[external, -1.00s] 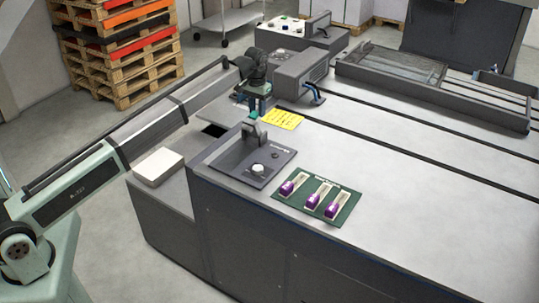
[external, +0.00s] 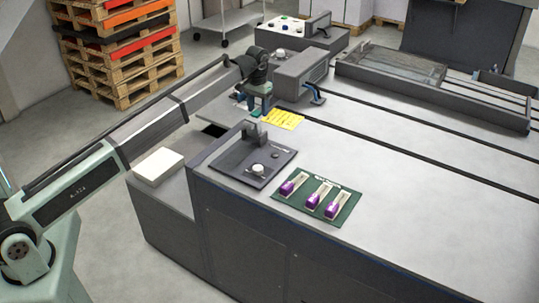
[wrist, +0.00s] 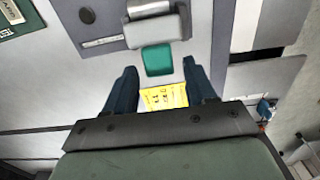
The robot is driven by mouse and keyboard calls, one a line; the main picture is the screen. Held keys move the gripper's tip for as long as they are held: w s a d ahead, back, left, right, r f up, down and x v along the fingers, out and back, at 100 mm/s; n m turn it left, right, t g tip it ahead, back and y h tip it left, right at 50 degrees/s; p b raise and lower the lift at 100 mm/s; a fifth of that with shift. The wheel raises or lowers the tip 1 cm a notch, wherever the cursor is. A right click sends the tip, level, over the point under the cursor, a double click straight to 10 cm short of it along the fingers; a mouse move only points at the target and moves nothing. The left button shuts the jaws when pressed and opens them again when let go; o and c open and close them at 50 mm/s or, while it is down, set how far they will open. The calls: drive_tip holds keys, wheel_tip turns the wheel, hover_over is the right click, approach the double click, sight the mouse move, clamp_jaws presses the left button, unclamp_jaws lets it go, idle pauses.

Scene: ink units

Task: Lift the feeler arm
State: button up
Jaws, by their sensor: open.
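The feeler arm appears to be the grey lever (wrist: 157,28) with a teal tab (wrist: 158,60) at its end in the wrist view. In the external view the lever (external: 250,130) stands at the back edge of a dark control panel (external: 252,161). My gripper (wrist: 158,68) is open, with one dark blue finger on each side of the tab and a gap on both sides. In the external view my gripper (external: 259,104) hangs above the table just behind the lever. I cannot tell its exact height against the tab.
A yellow note (external: 283,119) lies beside the gripper. A grey machine housing (external: 301,73) with a blue-tipped lever (external: 314,93) stands close behind. A green panel (external: 325,208) with purple sliders is in front.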

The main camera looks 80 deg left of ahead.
drive_tip(key=shift+r, duration=3.85)
drive_tip(key=shift+d, duration=0.1)
